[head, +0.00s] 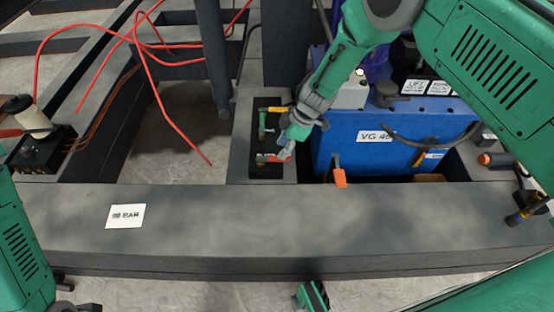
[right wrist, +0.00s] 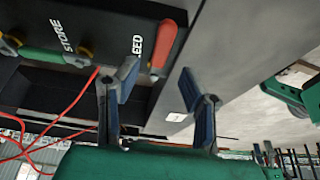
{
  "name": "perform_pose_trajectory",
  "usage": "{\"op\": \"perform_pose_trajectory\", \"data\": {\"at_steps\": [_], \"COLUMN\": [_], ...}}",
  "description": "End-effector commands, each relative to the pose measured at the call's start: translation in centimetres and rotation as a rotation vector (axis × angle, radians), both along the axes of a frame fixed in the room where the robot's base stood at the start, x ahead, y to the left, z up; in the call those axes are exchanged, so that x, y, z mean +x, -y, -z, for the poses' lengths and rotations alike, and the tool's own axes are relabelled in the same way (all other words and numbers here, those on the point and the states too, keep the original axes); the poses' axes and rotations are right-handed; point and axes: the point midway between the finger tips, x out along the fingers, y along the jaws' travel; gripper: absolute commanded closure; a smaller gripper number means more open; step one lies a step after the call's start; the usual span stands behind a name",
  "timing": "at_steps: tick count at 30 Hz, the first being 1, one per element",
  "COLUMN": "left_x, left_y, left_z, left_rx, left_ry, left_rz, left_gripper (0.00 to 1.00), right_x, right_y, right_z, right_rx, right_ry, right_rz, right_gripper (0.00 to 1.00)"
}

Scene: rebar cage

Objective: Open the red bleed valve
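The red bleed valve handle (right wrist: 163,45) sits on a dark valve panel beside a partly hidden label ending in "LEED". In the head view the red handle (head: 271,157) is at the lower end of the panel. My right gripper (right wrist: 158,92) is open and empty. Its two fingers are spread on either side of the line to the red handle, apparently short of it. In the head view my right gripper (head: 290,143) is over the panel's right side and hides part of it.
A green handle (right wrist: 55,56) is beside the "STORE" label, with a yellow handle (head: 279,109) above. A blue unit (head: 390,125) marked VG stands right of the panel. Red hoses (head: 165,110) hang at left. The grey front beam (head: 190,225) is mostly clear.

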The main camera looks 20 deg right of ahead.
Motion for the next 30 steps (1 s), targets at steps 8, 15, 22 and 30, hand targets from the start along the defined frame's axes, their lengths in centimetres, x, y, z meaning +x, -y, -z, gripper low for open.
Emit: {"op": "perform_pose_trajectory", "data": {"at_steps": [8, 15, 22, 30], "left_x": [0.0, 0.0, 0.0, 0.0], "left_y": [0.0, 0.0, 0.0, 0.0], "left_z": [1.8, 1.9, 1.9, 1.8], "left_rx": [0.0, 0.0, 0.0, 0.0], "left_ry": [0.0, 0.0, 0.0, 0.0], "left_rz": [0.0, 0.0, 0.0, 0.0], "left_gripper": [0.5, 0.5, 0.5, 0.5], "right_x": [0.4, 0.4, 0.4, 0.5], "right_y": [-1.3, -1.6, -1.6, -1.2], "right_z": [3.6, 3.9, 3.9, 3.9], "right_rx": [0.0, 0.0, 0.0, -0.001], "right_ry": [0.001, 0.001, 0.0, 0.001], "right_rz": [0.0, 0.001, 0.001, 0.0], "right_gripper": [0.64, 0.64, 0.95, 1.0]}}
